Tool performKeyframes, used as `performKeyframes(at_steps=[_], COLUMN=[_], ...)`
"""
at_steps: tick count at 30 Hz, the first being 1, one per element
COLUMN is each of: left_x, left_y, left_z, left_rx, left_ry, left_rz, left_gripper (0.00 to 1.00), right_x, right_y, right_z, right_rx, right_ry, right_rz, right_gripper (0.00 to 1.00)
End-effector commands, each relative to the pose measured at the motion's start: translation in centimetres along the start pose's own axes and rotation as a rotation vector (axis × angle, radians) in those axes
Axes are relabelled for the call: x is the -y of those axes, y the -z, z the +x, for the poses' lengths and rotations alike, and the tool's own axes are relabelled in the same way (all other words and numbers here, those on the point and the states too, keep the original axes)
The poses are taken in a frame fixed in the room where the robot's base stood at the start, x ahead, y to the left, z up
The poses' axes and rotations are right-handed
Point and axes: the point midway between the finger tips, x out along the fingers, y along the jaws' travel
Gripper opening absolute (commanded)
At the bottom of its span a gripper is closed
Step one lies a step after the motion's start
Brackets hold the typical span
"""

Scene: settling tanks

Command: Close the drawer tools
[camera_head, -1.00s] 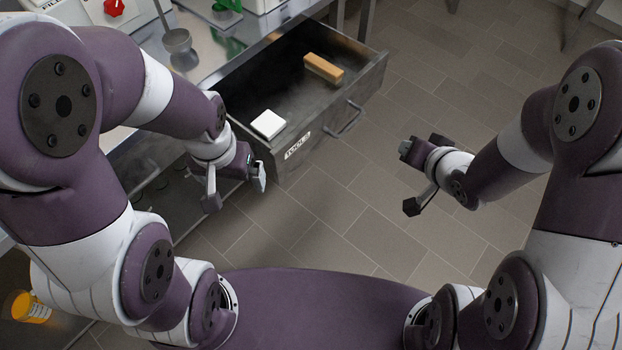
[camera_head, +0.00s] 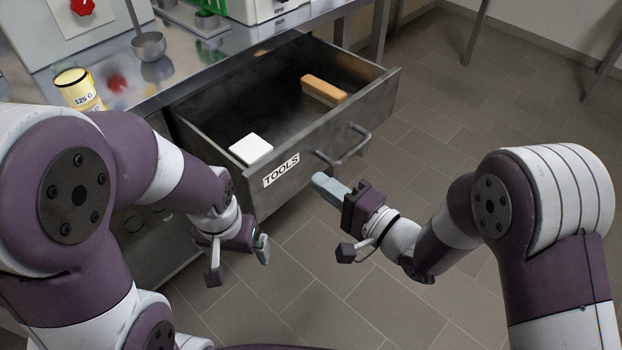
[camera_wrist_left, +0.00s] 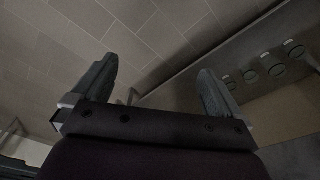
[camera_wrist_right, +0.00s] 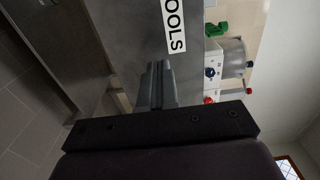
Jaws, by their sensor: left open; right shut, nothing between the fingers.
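The tools drawer (camera_head: 228,168) is pulled open from under the steel bench in the head view. Its front faces me and carries a TOOLS label (camera_head: 281,171) and a bar handle (camera_head: 347,150). Inside lie a white block (camera_head: 250,149) and a brush-like piece with a wooden top (camera_head: 323,88). My right gripper (camera_head: 322,182) is shut and empty, just in front of the drawer front, below the handle. In the right wrist view its closed fingers (camera_wrist_right: 156,85) point at the drawer front beside the label; I cannot tell whether they touch. My left gripper (camera_head: 262,248) is open and empty, low left of the drawer.
The steel bench top (camera_head: 190,75) holds a yellow-labelled jar (camera_head: 78,90), a metal ladle (camera_head: 148,45), green parts and machines. Several round knobs (camera_wrist_left: 273,65) show in the left wrist view. The tiled floor (camera_head: 440,130) to the right of the drawer is clear.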

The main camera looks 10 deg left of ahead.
Motion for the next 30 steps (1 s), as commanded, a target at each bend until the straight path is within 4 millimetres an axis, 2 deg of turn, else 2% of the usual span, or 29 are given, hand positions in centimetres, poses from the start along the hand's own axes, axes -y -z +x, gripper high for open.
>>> performKeyframes(at_steps=[3,7,23,26,30], left_x=[0.0,0.0,0.0,0.0,0.0], left_y=[-0.1,-0.1,-0.1,-0.1,-0.1], left_z=[0.9,1.2,1.2,1.1,0.7], left_rx=[0.0,0.0,0.0,0.0,0.0], left_ry=[0.0,0.0,0.0,0.0,0.0], left_rz=[0.0,0.0,0.0,0.0,0.0], left_gripper=[1.0,1.0,1.0,1.0,1.0], right_x=[-0.3,-0.2,0.0,0.0,0.0], right_y=[-0.1,0.0,0.1,0.0,-0.1], right_z=[1.9,3.2,4.0,4.7,6.7], right_rx=[0.003,0.001,-0.001,0.001,0.002], right_ry=[0.001,0.0,-0.002,-0.001,-0.002], right_rz=[-0.001,0.0,0.0,0.0,-0.001], right_gripper=[0.0,0.0,0.0,0.0,0.0])
